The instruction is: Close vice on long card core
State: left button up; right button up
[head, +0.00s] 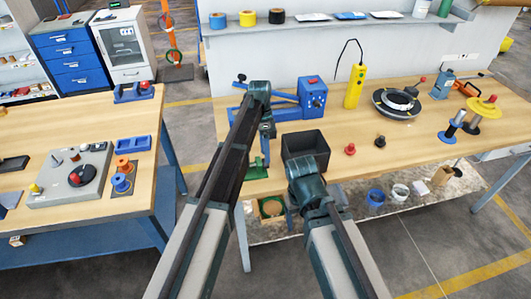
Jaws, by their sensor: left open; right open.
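My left gripper (266,131) hangs at the end of its bent arm, over the left part of the workbench, and is open. A green piece (256,168) lies just below it at the bench's front edge; I cannot tell whether it belongs to the vice. A blue bench device (313,98) with a red top and long blue bars stands behind and to the right of the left gripper. My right gripper (305,178) is open at the bench's front edge, in front of a black bin; its fingers are hardly visible. I cannot make out a long card core for certain.
The black bin (305,146) stands between the arms. The bench (420,140) is clear at front right. A second table (125,205) stands left.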

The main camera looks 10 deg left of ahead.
pick_arm(q)
jog(key=p+v, duration=0.9)
jog(key=v, duration=0.1)
jog(key=shift+r, duration=0.35)
jog(key=shift+w, duration=0.1)
